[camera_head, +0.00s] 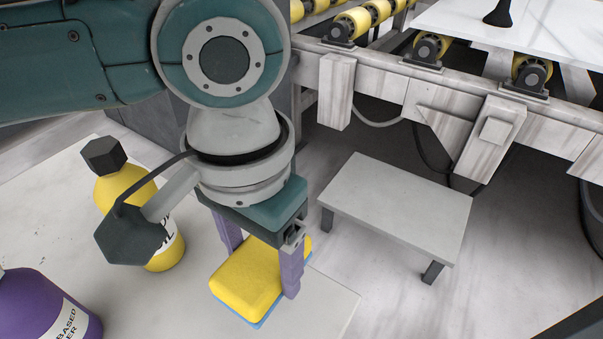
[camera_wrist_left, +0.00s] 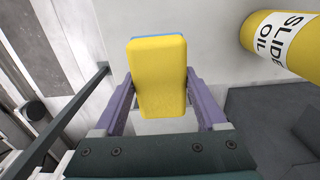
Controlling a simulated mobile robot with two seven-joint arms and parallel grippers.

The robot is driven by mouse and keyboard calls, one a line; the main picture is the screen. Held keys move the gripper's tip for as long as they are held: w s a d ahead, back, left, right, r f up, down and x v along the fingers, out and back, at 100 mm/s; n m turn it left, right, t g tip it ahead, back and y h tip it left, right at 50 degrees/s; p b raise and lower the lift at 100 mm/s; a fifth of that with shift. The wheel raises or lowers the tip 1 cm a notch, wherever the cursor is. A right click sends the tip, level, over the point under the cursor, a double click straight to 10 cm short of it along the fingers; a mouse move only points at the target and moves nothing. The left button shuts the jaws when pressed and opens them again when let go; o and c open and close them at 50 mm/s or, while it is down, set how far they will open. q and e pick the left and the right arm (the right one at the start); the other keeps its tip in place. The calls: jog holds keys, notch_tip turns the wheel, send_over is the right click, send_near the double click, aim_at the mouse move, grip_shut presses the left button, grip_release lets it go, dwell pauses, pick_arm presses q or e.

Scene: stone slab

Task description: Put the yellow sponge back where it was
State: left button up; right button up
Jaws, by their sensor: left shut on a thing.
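The yellow sponge (camera_head: 245,281) has a thin blue layer on its underside. It is over or on the front right part of the pale slab (camera_head: 165,305), near the slab's edge. I cannot tell whether it touches the surface. My left gripper (camera_head: 264,268) points down and its purple fingers are shut on the sponge from two sides. The far fingertip is partly hidden by the sponge. In the left wrist view the sponge (camera_wrist_left: 158,78) sits between both fingers, with its blue layer showing at the top edge. My right gripper is not in view.
A yellow oil bottle (camera_head: 165,246) with a dark cap stands left of the sponge, partly behind my arm. A purple bottle (camera_head: 40,305) stands at the lower left. A low grey table (camera_head: 400,205) is at right. A roller conveyor (camera_head: 440,85) runs behind.

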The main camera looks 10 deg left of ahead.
aim_at(262, 256)
pick_arm(q)
jog(key=shift+f+b, duration=0.85)
jog(key=shift+f, duration=2.05)
jog(key=shift+f, duration=0.15)
jog(key=o, duration=1.2)
jog(key=shift+o, duration=0.2)
notch_tip(262, 256, up, 12)
jog(key=p, duration=0.4)
jog(key=shift+w, duration=0.1)
jog(key=s+d+t+h, duration=0.2)
jog(key=s+d+h, duration=0.2)
jog(key=s+d, duration=0.2)
jog(key=s+a+f+n+y, duration=0.1)
jog(key=s+a+y, duration=0.1)
jog(key=a, duration=0.5)
jog(key=s+a+f+n+t+y, duration=0.1)
jog(key=s+a, duration=0.3)
jog(key=a, duration=0.4)
jog(key=shift+a+f+t+y, duration=0.2)
jog(key=shift+t+y, duration=0.1)
jog(key=shift+y, duration=0.1)
